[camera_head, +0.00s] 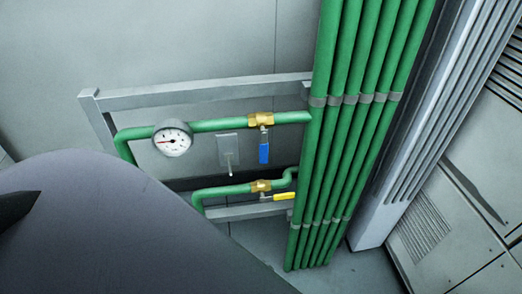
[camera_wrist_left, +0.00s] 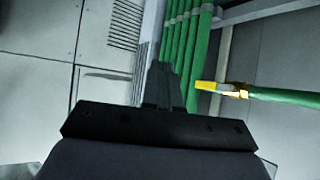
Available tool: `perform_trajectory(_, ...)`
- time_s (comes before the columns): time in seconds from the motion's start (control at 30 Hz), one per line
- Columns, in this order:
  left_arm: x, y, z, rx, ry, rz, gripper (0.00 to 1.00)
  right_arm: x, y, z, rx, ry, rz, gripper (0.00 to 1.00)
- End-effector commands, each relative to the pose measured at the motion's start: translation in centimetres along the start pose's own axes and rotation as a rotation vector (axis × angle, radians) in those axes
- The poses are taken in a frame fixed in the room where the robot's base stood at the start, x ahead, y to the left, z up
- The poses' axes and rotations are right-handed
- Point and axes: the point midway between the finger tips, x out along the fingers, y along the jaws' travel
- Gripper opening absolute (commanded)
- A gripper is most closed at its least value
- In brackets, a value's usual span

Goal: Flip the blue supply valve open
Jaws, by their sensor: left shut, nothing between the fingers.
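The blue supply valve is a brass body (camera_head: 260,119) on the upper green pipe with a blue lever handle (camera_head: 264,153). The handle hangs straight down, across the pipe. My left gripper (camera_wrist_left: 161,82) shows dark in the left wrist view, with its fingers shut and nothing between them. It points toward the green vertical pipes, and the yellow handle (camera_wrist_left: 206,86) of the lower valve lies to its right in the picture. The blue handle does not show in that view.
The lower valve's yellow handle (camera_head: 284,196) points right along its pipe. A round gauge (camera_head: 172,138) sits left of the blue valve, and a small grey plate (camera_head: 228,149) with a stub is between. Tall green pipes (camera_head: 350,130) stand close on the right. My dark arm covers the lower left.

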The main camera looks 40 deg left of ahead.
Motion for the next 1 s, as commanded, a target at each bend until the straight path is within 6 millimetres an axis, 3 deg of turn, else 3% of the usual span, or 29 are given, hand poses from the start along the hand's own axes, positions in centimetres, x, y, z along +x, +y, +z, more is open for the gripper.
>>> perform_trajectory(0.17,0.6,-0.9,-2.1,-0.016,0.041,0.034,0.0,0.2,0.0,0.3,0.0,0.0,0.0,0.43)
perform_trajectory(0.5,1.5,-3.1,-9.2,-0.107,0.115,0.175,0.0,0.8,0.0,1.0,0.001,-0.001,-0.001,0.43)
perform_trajectory(1.0,-0.4,-5.8,-16.7,-0.231,0.04,0.314,0.0,1.6,-0.1,1.8,0.004,0.002,-0.003,0.43)
